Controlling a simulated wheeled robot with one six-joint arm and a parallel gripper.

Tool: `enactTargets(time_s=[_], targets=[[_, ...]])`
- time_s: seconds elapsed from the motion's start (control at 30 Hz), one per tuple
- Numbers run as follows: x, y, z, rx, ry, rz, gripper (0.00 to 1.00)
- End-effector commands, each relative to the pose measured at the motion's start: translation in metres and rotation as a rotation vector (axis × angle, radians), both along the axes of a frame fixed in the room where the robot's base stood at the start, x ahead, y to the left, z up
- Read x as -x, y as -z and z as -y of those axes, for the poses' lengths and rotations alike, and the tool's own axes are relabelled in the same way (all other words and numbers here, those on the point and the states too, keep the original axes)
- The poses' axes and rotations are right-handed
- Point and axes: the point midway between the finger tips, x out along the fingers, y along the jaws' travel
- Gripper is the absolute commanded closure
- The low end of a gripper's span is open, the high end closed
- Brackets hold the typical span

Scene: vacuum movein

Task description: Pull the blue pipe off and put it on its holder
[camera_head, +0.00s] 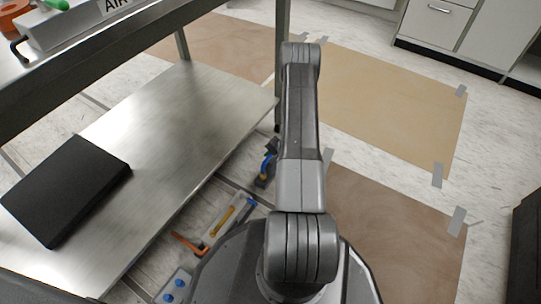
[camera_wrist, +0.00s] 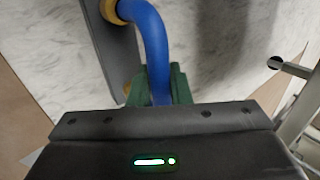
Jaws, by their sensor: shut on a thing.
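The blue pipe (camera_wrist: 150,35) curves through the wrist view. Its upper end meets a yellow fitting (camera_wrist: 116,10) on a grey plate (camera_wrist: 108,45). I cannot tell whether it is fully seated there. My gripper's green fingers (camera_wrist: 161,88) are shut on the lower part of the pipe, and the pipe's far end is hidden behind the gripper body. In the head view, a small part of the blue pipe (camera_head: 265,166) shows low beside the shelf, left of my arm, which hides most of my gripper. I cannot identify the holder for certain.
A metal table with a low shelf (camera_head: 190,110) stands at left, with a black box (camera_head: 66,190) on the shelf. A panel with a yellow pipe (camera_head: 224,220) and an orange handle (camera_head: 187,243) lies near my base. Brown floor sheets (camera_head: 390,105) lie at right.

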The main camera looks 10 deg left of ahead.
Motion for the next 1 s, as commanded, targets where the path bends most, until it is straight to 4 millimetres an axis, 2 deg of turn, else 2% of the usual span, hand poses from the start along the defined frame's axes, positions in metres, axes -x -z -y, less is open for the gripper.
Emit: enactTargets(time_s=[0.43, 0.47, 0.57, 0.87, 1.0], targets=[[0.000, 0.002, 0.000, -0.001, 0.000, 0.000, 1.00], [0.000, 0.002, 0.000, -0.001, 0.000, 0.000, 0.77], [0.000, 0.002, 0.000, 0.000, 0.000, 0.000, 0.57], [0.000, 0.001, 0.001, 0.000, 0.000, 0.000, 0.57], [0.002, -0.011, 0.007, 0.000, 0.002, 0.000, 0.57]])
